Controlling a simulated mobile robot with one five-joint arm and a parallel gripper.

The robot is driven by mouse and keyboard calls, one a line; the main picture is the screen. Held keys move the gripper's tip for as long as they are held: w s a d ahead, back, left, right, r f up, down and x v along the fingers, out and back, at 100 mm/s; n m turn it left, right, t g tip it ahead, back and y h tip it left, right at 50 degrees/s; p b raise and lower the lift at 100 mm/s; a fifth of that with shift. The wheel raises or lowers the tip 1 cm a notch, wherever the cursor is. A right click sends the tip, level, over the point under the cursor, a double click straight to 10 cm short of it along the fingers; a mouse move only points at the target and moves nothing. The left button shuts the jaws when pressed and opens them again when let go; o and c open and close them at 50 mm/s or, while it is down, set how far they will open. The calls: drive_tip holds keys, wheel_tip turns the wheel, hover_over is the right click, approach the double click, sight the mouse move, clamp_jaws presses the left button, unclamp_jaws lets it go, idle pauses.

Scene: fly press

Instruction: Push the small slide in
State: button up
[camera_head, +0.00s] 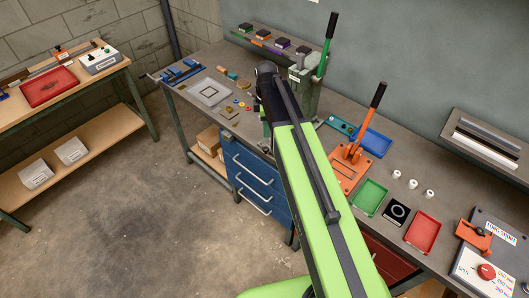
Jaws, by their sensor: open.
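I cannot make out the small slide in this view; it may be too small or hidden behind my arm. A grey-green press (304,92) with a long green lever (328,45) stands at the back of the workbench, partly behind my arm. An orange lever device (352,168) with a black handle stands further right on an orange base. My green and black arm reaches up across the middle of the picture, its dark far joint just left of the press. My gripper is hidden behind the arm, so I cannot see its fingers.
The workbench (222,62) carries a green tray (369,197), a red tray (422,230), a blue tray (374,142) and several white cylinders. A control box with a red knob (486,271) is at the right front. Blue drawers (254,181) stand below. The floor at left is clear.

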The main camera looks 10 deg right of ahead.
sight(266, 149)
wheel_tip(266, 149, down, 12)
drive_tip(key=b, duration=1)
drive_tip(key=shift+f+b, duration=0.2)
drive_tip(key=shift+b, duration=0.2)
drive_tip(key=shift+r, duration=0.1)
clamp_jaws()
